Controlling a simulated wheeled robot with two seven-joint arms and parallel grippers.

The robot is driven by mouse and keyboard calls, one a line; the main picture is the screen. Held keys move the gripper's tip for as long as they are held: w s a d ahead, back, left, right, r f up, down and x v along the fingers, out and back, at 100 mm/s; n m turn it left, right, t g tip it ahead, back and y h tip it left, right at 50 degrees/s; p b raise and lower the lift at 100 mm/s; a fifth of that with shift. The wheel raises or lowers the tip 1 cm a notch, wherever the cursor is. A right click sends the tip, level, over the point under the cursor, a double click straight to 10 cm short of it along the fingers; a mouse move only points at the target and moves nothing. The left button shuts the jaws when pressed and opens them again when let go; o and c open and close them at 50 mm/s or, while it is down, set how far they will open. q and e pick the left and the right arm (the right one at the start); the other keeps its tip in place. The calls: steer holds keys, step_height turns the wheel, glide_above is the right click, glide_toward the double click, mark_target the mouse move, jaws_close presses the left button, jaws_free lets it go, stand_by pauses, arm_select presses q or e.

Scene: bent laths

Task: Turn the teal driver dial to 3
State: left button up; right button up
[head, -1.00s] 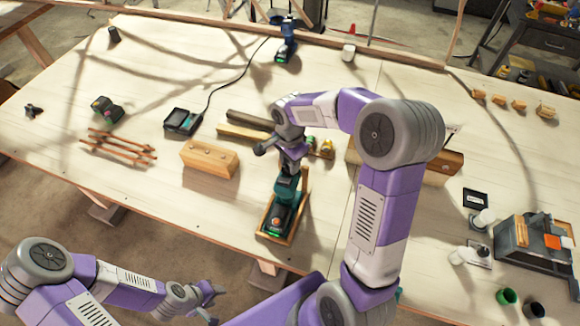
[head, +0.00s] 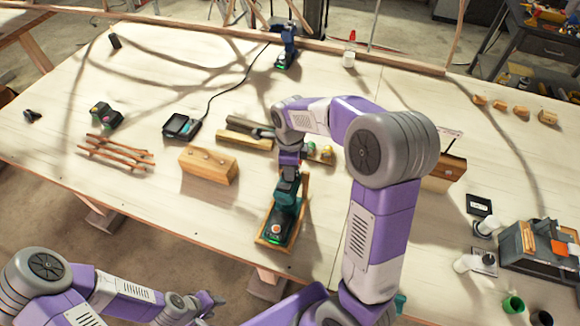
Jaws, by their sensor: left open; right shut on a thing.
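The teal driver (head: 284,205) lies in a shallow wooden tray (head: 264,240) near the front edge of the table. My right gripper (head: 289,172) is at the driver's far end and is shut on it, most likely at the dial. The dial itself is hidden by the gripper, and its number cannot be read. My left gripper (head: 212,300) is open and empty, low in front of the table and well away from the driver.
A wooden block (head: 208,165) stands left of the driver. Thin bent laths (head: 115,150) lie further left. A charger (head: 181,127) with a cable and a blue driver (head: 287,48) are further back. A grey box (head: 540,250) stands at the right.

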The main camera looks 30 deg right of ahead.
steer(key=shift+m, duration=0.4)
steer(key=o, duration=1.1)
steer(key=shift+c, duration=0.2)
